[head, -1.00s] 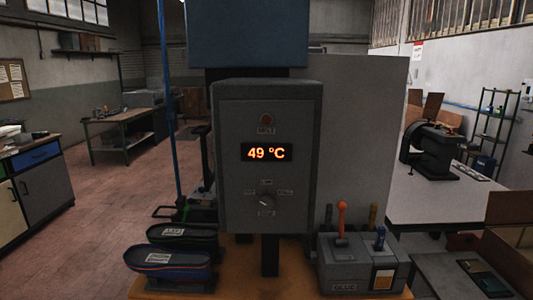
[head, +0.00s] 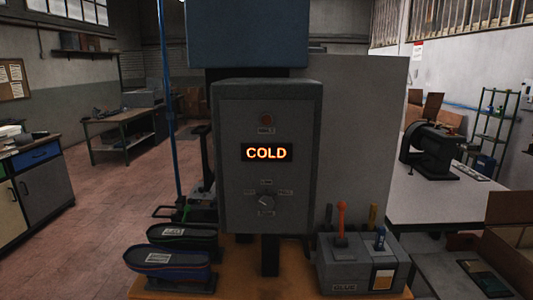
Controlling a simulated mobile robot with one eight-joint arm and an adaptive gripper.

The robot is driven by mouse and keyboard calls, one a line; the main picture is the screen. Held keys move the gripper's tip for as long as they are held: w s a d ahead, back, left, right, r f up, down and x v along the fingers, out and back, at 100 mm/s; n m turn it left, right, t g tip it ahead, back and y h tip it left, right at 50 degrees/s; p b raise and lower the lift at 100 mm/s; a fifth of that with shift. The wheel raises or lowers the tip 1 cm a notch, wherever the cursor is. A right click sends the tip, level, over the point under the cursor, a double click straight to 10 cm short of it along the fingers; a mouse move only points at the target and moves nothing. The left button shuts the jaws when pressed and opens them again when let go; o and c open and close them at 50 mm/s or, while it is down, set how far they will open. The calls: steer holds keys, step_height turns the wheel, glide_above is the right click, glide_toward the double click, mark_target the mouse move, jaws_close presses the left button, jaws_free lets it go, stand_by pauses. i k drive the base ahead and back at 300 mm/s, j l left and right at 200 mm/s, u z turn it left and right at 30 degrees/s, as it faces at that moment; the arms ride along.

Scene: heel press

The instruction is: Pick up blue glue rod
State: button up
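The blue glue rod (head: 380,238) stands upright in the grey glue box (head: 345,286) at the lower right of the head view. An orange rod (head: 341,222) stands to its left in the same box. A yellowish rod (head: 373,216) and a dark rod (head: 328,216) stand behind them. My gripper is not in view.
A grey control box (head: 266,110) with a display reading COLD and a knob (head: 266,201) stands in the middle. Two dark shoe parts, one in front (head: 168,270) and one behind (head: 182,240), sit at the left of the orange-brown bench top (head: 245,283).

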mark_target(380, 239)
steer(key=i+l, duration=0.3)
steer(key=i, duration=0.15)
steer(key=i+l, duration=0.25)
steer(key=i, duration=0.2)
steer(key=l, duration=0.35)
steer(key=k+j+z, duration=0.05)
